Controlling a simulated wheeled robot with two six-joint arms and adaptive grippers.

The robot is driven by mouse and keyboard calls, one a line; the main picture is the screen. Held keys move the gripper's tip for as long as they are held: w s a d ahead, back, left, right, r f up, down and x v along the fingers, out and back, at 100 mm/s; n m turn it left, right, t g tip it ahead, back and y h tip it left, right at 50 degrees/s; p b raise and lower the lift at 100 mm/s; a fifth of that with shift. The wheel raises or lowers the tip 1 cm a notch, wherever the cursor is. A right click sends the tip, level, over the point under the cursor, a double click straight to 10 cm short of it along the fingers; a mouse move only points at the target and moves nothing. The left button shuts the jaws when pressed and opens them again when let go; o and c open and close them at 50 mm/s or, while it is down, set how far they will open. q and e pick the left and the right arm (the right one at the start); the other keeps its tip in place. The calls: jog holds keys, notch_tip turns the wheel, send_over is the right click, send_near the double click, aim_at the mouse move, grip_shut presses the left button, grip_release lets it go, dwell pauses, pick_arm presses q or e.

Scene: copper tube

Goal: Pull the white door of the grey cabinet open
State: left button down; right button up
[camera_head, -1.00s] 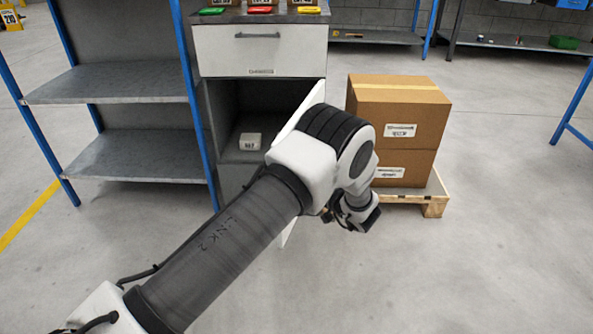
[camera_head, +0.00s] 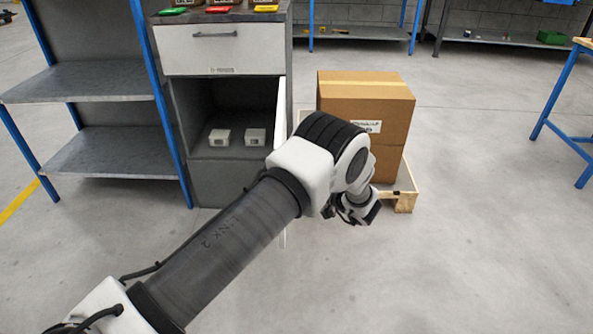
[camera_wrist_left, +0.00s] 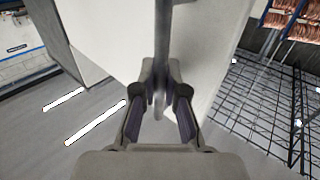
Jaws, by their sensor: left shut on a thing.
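The grey cabinet (camera_head: 222,172) stands at centre left in the head view, with its lower compartment open to view. Its white door (camera_head: 281,100) stands swung outward on the right side, seen nearly edge-on and partly hidden behind my left arm. In the left wrist view the door (camera_wrist_left: 210,60) is a broad pale panel with a vertical bar handle (camera_wrist_left: 162,40). My left gripper (camera_wrist_left: 160,88) is shut on this handle. In the head view my left gripper (camera_head: 360,210) is at the door's right side, and its fingertips are hard to make out. My right gripper is not in view.
Two small white boxes (camera_head: 219,137) (camera_head: 255,137) lie inside the cabinet. A white drawer (camera_head: 222,50) above is shut. Stacked cardboard boxes (camera_head: 365,110) on a wooden pallet (camera_head: 407,190) stand right of the door. A blue-framed shelf (camera_head: 85,80) stands left. The floor in front is clear.

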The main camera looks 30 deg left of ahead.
pick_arm(q)
jog(key=c, duration=1.2)
grip_release()
jog(key=s+d, duration=0.1)
jog(key=d, duration=1)
jog(key=shift+s+d, duration=0.3)
jog(key=shift+d, duration=0.1)
